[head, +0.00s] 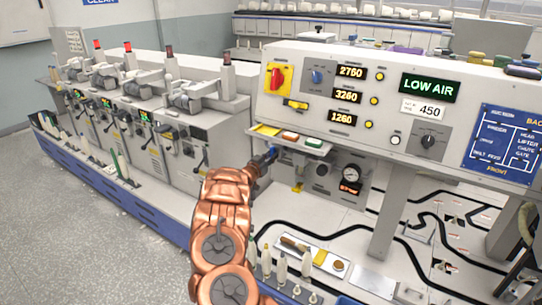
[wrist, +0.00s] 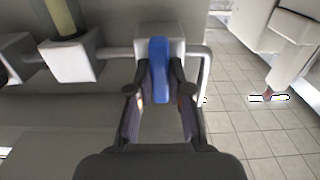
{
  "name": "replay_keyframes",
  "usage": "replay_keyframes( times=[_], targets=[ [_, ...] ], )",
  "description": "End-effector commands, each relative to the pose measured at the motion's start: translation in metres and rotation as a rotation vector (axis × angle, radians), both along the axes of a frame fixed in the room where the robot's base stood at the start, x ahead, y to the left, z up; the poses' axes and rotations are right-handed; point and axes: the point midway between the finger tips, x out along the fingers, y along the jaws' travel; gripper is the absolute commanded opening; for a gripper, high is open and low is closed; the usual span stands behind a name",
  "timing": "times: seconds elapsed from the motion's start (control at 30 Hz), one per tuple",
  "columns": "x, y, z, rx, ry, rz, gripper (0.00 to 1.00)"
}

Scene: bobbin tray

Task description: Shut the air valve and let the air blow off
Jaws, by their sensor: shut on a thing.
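The air valve's blue handle (wrist: 158,62) stands upright in the wrist view, crosswise to the thin pipe (wrist: 116,53) on either side of its pale body (wrist: 178,38). My gripper (wrist: 159,92) has one finger on each side of the handle and is shut on its lower part. In the head view my gripper (head: 262,163) reaches the blue handle (head: 271,152) below the control panel's left end; the valve body is mostly hidden there.
The panel above shows a green LOW AIR sign (head: 430,87). In the wrist view a pale block with a yellowish tube (wrist: 70,60) is left of the valve. Black hoses (head: 410,238) cross the lower deck.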

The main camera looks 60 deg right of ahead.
Motion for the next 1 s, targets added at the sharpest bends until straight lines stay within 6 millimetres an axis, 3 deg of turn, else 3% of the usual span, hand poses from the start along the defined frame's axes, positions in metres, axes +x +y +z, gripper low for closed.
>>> replay_keyframes(
  times=[0.37, 0.4, 0.6, 1.0],
  targets=[
    [0.0, 0.0006, -0.0023, 0.004, 0.006, 0.001, 0.0],
    [0.0, 0.0006, -0.0023, 0.004, 0.006, 0.001, 0.21],
    [-0.0001, 0.0002, -0.0014, 0.002, 0.005, 0.0, 0.41],
    [-0.0002, 0.0023, -0.0007, 0.002, 0.004, 0.0, 0.44]
  ],
)
